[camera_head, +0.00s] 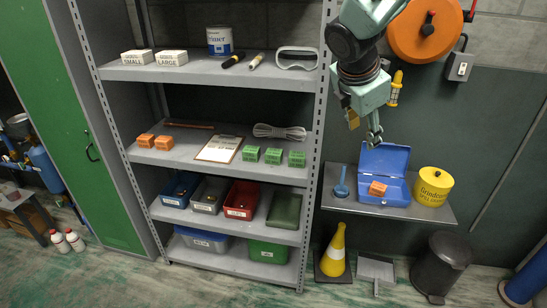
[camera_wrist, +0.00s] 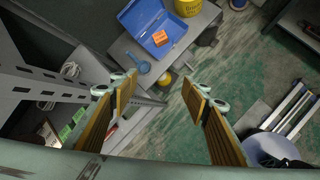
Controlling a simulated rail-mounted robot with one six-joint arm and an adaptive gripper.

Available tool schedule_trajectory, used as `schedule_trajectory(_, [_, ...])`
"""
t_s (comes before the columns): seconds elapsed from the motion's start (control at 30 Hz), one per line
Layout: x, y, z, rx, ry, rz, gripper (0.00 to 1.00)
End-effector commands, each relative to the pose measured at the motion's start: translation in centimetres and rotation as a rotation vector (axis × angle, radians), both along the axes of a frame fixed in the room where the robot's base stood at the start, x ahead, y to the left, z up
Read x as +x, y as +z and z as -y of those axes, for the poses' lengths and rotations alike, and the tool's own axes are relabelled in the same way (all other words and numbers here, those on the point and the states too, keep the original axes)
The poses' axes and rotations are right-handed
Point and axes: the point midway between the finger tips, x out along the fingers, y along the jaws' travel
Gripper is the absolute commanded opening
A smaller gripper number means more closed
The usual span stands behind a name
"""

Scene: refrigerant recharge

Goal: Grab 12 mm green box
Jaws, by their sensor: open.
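Three green boxes stand in a row on the middle shelf in the head view: a left one (camera_head: 251,154), a middle one (camera_head: 273,156) and a right one (camera_head: 296,159). Their labels are too small to read, so I cannot tell which is 12 mm. My gripper (camera_head: 375,132) is empty, right of the shelf unit and above the blue case. In the wrist view its two fingers (camera_wrist: 160,103) are wide apart with nothing between them.
An open blue case (camera_head: 398,190) holding an orange box (camera_head: 377,188) sits on the small right-hand shelf beside a yellow tin (camera_head: 433,187). The perforated shelf post (camera_head: 318,120) stands between my gripper and the green boxes. A cable coil (camera_head: 279,131) lies behind them.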

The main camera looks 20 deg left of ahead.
Motion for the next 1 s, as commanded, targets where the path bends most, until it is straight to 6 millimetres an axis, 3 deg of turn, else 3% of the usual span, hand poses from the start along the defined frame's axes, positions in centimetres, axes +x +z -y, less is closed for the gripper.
schedule_trajectory(0.5, [4.6,-6.4,-12.9,-0.147,0.396,-0.034,0.43])
schedule_trajectory(1.0, [7.6,-10.6,-24.7,-0.233,0.698,-0.026,0.43])
